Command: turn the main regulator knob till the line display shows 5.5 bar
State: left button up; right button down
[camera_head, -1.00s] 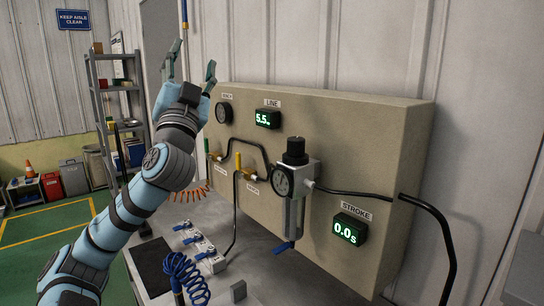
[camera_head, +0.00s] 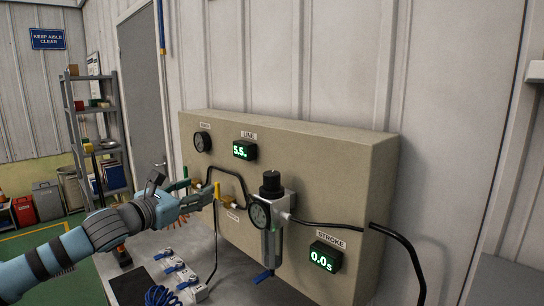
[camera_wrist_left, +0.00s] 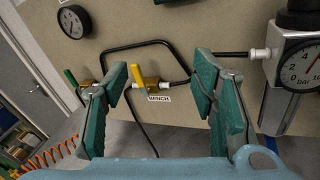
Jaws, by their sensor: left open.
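The main regulator has a black knob (camera_head: 271,184) on top of its silver body, with a round gauge (camera_head: 260,214) on its front. The green line display (camera_head: 244,150) reads 5.5. My left gripper (camera_head: 200,188) is open at the valves, left of the regulator and apart from its knob. In the left wrist view, the open green fingers (camera_wrist_left: 162,72) stand on either side of the yellow valve handle (camera_wrist_left: 136,76); I cannot tell whether they touch it. My right gripper is not in view.
The beige panel (camera_head: 345,165) carries black hoses, a smaller gauge (camera_head: 202,141), a BENCH label (camera_wrist_left: 158,98) and a stroke display (camera_head: 325,256) reading 0.0. Clamps with blue handles (camera_head: 180,270) and a blue coiled hose (camera_head: 162,296) lie on the bench below.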

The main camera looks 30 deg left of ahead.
aim_at(265, 177)
pick_arm(q)
jog(key=d+r+m+h, duration=0.1)
jog(key=d+r+h, duration=0.2)
jog(key=d, duration=0.4)
jog(key=d+r+h, duration=0.3)
jog(key=d+h, duration=0.1)
jog(key=d, duration=0.4)
jog(key=shift+m+g+y, duration=0.3)
jog(key=x, duration=0.2)
jog(key=p+x, duration=0.1)
jog(key=x, duration=0.2)
jog(key=f+p+x, duration=0.1)
jog(key=x, duration=0.1)
jog(key=shift+w+d+f, duration=0.1)
jog(key=shift+w+d, duration=0.1)
jog(key=shift+d, duration=0.15)
jog(key=shift+s+a+f, duration=0.1)
jog(key=shift+a, duration=0.3)
jog(key=c, duration=0.5)
jog(key=shift+d, duration=0.2)
jog(key=c, duration=0.7)
jog(key=shift+y+p, duration=0.3)
jog(key=shift+p, duration=0.05)
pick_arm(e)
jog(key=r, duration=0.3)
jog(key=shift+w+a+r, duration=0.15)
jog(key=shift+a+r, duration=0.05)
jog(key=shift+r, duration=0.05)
